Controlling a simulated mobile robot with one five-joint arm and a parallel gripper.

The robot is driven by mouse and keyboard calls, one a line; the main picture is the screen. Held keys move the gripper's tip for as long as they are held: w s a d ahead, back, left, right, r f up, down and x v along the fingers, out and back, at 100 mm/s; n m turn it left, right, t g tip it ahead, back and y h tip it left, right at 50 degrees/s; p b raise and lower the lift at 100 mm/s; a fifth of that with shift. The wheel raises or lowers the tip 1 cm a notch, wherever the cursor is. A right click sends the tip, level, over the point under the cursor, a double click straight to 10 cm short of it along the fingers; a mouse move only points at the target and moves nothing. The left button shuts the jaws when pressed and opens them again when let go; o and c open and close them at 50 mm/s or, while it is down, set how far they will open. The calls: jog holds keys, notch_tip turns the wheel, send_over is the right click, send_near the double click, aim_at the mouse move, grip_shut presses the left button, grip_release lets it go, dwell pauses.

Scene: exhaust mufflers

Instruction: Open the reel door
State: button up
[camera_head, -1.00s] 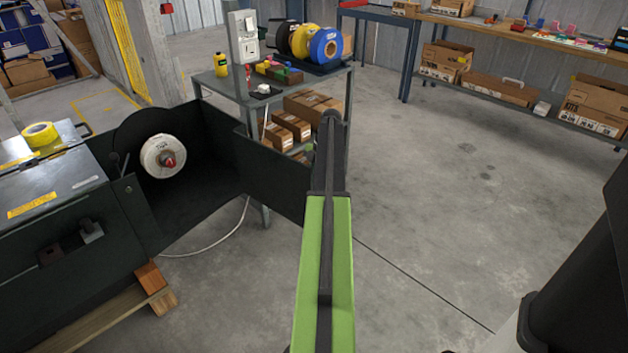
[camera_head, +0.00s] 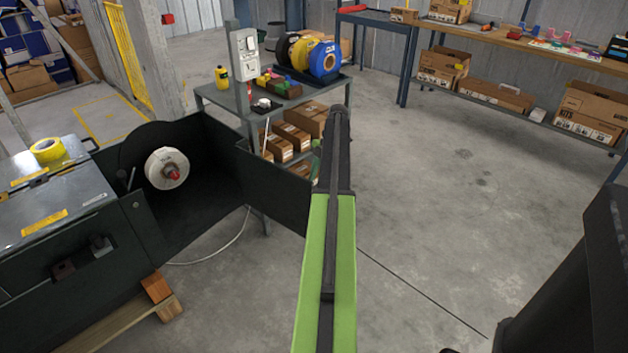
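The reel door (camera_head: 268,188) is a dark, flat panel hinged on the right side of the dark reel housing (camera_head: 205,170). It stands swung outward, and the housing's inside is exposed. A white reel (camera_head: 163,165) with a red centre sits inside against a dark round plate. My green and dark arm (camera_head: 328,250) reaches forward just right of the door, and its near side overlaps the door's free end in the picture. My gripper does not show; it seems hidden beyond the arm's far end. Contact with the door cannot be told.
A grey metal cart (camera_head: 218,97) with spools and boxes stands behind the door. A workbench (camera_head: 520,45) with cartons is at the back right. Yellow tape (camera_head: 47,150) lies on the machine's lid. The concrete floor (camera_head: 440,200) to the right is clear.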

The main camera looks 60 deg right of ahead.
jog(key=p+v, duration=0.7)
jog(key=v, duration=0.2)
jog(key=shift+r, duration=0.25)
jog(key=shift+s, duration=0.15)
